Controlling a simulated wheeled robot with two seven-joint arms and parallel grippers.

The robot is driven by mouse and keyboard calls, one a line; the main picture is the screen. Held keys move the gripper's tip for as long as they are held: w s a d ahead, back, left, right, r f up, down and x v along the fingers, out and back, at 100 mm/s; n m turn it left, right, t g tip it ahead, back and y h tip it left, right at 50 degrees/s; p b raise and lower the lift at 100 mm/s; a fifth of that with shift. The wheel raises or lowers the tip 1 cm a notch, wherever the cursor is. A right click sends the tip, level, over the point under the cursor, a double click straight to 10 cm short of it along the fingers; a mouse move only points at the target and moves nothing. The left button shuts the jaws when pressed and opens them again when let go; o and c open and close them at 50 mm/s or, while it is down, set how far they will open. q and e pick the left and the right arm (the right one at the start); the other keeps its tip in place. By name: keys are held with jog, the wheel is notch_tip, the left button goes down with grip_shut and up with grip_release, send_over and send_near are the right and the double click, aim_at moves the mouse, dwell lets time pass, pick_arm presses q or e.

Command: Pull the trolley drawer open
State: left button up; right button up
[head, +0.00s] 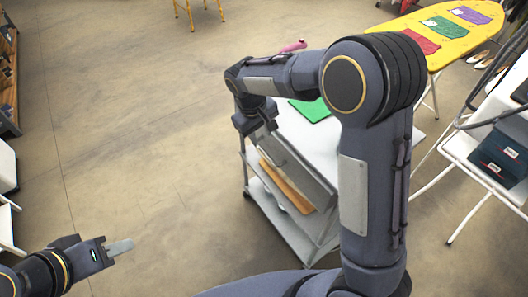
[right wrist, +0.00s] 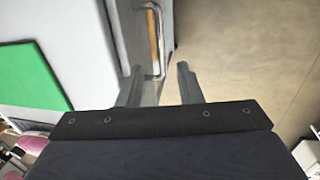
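The trolley (head: 326,140) is a pale grey and white cart below my right arm. Its grey drawer front (head: 308,170) faces front-left and looks flush with the body. A metal bar handle (right wrist: 157,45) shows in the right wrist view, ahead of and between the fingertips. My right gripper (right wrist: 159,82) is open, with one finger on each side of the handle's line; I see no contact. In the head view my right gripper (head: 265,132) points down at the drawer, partly hiding the handle. My left gripper (head: 121,247) is away at lower left, empty, its fingers seen edge-on.
An orange-brown board (head: 287,187) shows below the drawer. A yellow ironing board (head: 440,32) and a white table (head: 490,170) stand at right. The floor left of the trolley is clear.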

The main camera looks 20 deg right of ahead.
aim_at(265, 153)
jog(key=f, duration=0.2)
jog(key=d+f, duration=0.1)
jog(key=f, duration=0.5)
jog(key=shift+w+d+b, duration=0.15)
jog(key=shift+w+b, duration=0.15)
jog(key=shift+r, duration=0.1)
grip_shut()
